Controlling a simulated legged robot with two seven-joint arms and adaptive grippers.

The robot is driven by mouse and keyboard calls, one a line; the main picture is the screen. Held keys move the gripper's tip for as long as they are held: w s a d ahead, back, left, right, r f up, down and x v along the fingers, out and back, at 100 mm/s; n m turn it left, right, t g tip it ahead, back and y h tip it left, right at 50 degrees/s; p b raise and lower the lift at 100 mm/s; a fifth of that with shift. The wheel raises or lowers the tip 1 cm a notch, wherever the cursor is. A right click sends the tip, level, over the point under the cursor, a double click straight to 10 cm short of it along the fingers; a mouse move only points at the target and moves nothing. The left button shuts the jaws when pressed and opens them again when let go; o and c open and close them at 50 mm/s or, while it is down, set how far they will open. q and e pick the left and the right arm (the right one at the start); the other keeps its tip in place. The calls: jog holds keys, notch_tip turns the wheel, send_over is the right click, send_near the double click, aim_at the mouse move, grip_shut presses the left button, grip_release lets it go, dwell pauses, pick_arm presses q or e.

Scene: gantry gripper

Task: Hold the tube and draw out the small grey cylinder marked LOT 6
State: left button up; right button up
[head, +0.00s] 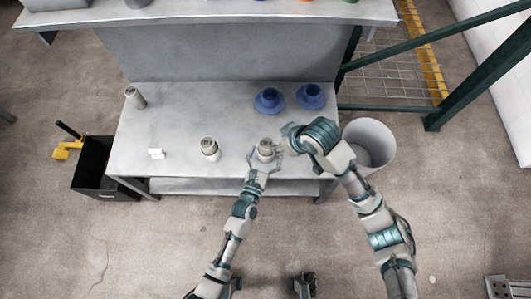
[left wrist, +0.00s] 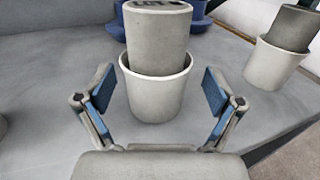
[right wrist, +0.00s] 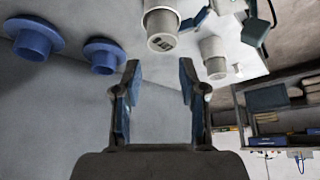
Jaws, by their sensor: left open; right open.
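A grey cylinder (left wrist: 157,42) stands upright in a pale grey tube (left wrist: 156,95) on the table. Part of a marking like LOT shows at its top; the number is cut off. The same cylinder (head: 265,146) shows at the table's front right in the head view. My left gripper (left wrist: 157,85) is open, its fingers on either side of the tube, apart from it. My right gripper (right wrist: 159,75) is open and empty, beside the cylinder's upper end (right wrist: 162,41). A second tube (left wrist: 272,66) with a cylinder (left wrist: 292,28) stands apart.
Two blue flanged pieces (head: 269,101) (head: 311,96) stand behind. Another grey cylinder (head: 135,98) is at the back left, a small white piece (head: 156,153) at the front left. A grey bin (head: 369,140) stands right of the table, a black box (head: 93,165) left.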

aim_at(265, 144)
pick_arm(q)
jog(key=shift+d, duration=0.1)
jog(key=c, duration=0.3)
jog(key=shift+a, duration=0.4)
jog(key=c, duration=0.8)
pick_arm(e)
jog(key=shift+a, duration=0.35)
pick_arm(q)
jog(key=shift+a, duration=0.15)
jog(key=shift+c, duration=0.7)
pick_arm(e)
jog(key=shift+o, duration=0.2)
jog(key=shift+a, duration=0.2)
jog(key=o, duration=0.4)
jog(key=shift+a+r, duration=0.1)
jog(key=shift+a, duration=0.05)
jog(key=o, duration=0.3)
jog(key=shift+w+a+r+m+h, duration=0.1)
jog(key=shift+a+r+m+h, duration=0.1)
jog(key=shift+a+m+h, duration=0.1)
pick_arm(q)
jog(key=shift+d, duration=0.4)
jog(key=shift+a, duration=0.2)
pick_arm(e)
jog(key=shift+m+h, duration=0.5)
jog(key=shift+m, duration=0.3)
jog(key=x, duration=1.1)
jog(key=shift+a+f, duration=0.15)
jog(key=shift+a, duration=0.15)
